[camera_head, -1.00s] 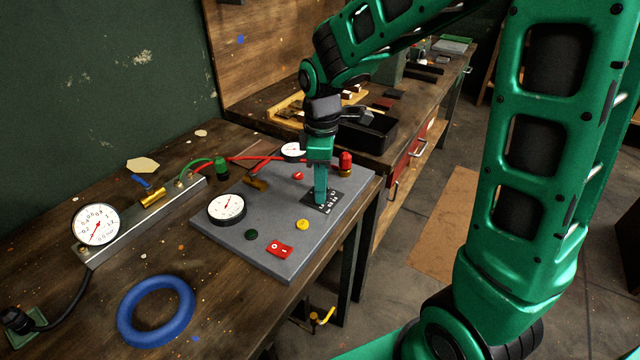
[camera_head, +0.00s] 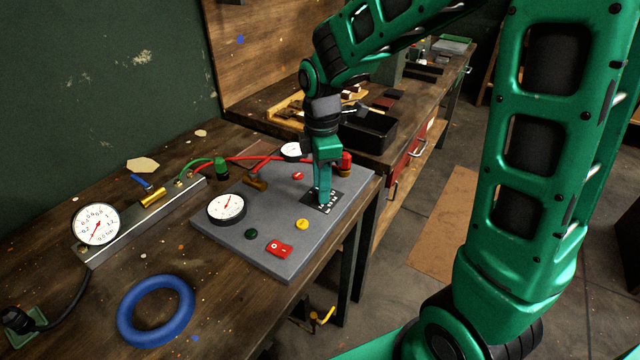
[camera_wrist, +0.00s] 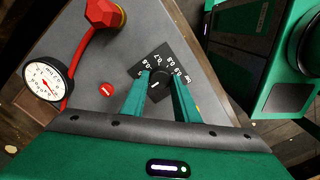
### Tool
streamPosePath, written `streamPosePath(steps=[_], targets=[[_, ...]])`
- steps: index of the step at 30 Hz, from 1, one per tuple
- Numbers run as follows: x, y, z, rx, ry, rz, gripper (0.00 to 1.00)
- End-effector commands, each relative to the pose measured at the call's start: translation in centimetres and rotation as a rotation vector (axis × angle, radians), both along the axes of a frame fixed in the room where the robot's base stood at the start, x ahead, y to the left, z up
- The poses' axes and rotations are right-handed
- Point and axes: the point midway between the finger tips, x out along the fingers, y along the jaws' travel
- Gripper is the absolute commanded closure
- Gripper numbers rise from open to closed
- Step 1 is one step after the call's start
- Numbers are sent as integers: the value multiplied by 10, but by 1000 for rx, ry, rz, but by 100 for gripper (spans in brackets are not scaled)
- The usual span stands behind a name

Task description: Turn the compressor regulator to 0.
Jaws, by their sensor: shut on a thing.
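The regulator is a black round knob (camera_wrist: 158,84) on a black scale plate (camera_wrist: 181,68) with white numbers, set in the grey panel. In the wrist view a white mark shows on the knob, and numbers such as 0.6, 0.7, 0.8 and 0.9 can be read around it. My gripper (camera_wrist: 160,88) is shut on the knob, a green finger on each side. In the head view my gripper (camera_head: 324,200) reaches straight down onto the scale plate (camera_head: 333,203) and hides the knob. Part of the scale is hidden by the fingers.
The grey panel (camera_head: 290,255) also carries a gauge (camera_head: 226,207), a red switch (camera_head: 279,249), a yellow button (camera_head: 302,224) and a green button (camera_head: 251,234). A red fitting (camera_head: 346,160) stands close behind my gripper. A blue ring (camera_head: 155,311) lies on the bench.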

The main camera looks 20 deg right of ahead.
Motion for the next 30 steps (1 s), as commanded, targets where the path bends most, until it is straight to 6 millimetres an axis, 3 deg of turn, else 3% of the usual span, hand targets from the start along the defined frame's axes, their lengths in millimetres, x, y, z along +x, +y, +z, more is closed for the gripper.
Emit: streamPosePath(steps=[4,5,6,7,19,30], targets=[[6,-5,2,-3,-16,-14,95],[6,-5,2,-3,-15,-14,65],[6,-4,2,-3,-15,-14,56],[5,-4,2,-3,-14,-13,54],[3,-1,8,-1,-8,-6,54],[5,-2,73,-1,-11,-8,54]])
